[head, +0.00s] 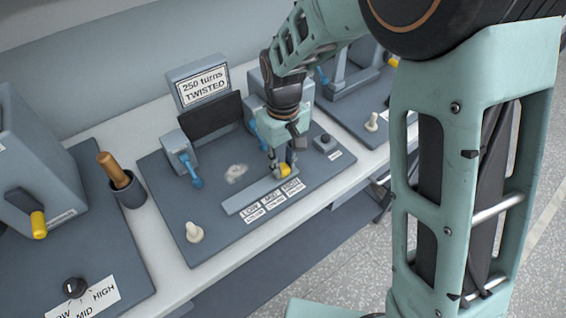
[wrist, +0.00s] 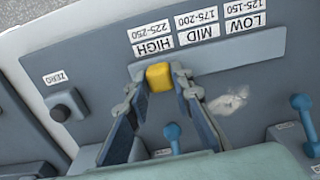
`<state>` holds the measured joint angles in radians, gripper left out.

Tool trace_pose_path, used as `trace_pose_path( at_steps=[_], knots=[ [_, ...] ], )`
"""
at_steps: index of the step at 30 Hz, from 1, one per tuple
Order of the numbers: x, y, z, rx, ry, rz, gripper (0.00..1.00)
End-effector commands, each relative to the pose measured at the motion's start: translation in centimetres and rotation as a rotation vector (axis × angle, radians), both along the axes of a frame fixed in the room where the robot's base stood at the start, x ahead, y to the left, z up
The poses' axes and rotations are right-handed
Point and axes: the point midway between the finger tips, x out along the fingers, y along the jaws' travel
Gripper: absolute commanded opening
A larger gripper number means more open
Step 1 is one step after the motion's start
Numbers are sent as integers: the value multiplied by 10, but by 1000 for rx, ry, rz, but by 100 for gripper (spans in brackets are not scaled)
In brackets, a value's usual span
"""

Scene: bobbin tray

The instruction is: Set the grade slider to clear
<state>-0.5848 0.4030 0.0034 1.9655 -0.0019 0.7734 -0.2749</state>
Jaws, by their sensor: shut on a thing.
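The grade slider is a yellow knob (head: 284,170) on a grey-blue rail (head: 243,200), at the rail's right end beside the HIGH label in the head view. The printed labels (head: 268,200) read LOW, MID and HIGH; I see none reading clear. In the wrist view, seen upside down, the yellow knob (wrist: 159,76) sits at the HIGH 225-250 label (wrist: 153,47). My gripper (wrist: 159,84) has a finger on each side of the knob and is shut on it. In the head view my gripper (head: 280,158) partly hides the knob.
A sign (head: 203,86) reads "250 turns TWISTED". Blue levers (head: 192,168) stand behind the rail, near a pale fluffy patch (head: 236,173). A ZERO button (wrist: 66,105) is beside the rail. A cream knob (head: 194,232) and a cup with a wooden handle (head: 126,188) are to the left.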

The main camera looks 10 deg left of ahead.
Motion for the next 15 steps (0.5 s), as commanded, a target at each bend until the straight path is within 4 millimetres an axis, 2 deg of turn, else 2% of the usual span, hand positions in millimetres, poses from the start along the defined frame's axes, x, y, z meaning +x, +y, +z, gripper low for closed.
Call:
trace_pose_path(
  at_steps=[4,7,15],
  knots=[
    [-4,4,0,1,-1,2,0],
    [-15,14,0,2,-1,5,0],
    [-62,54,0,2,-2,7,0]
  ],
)
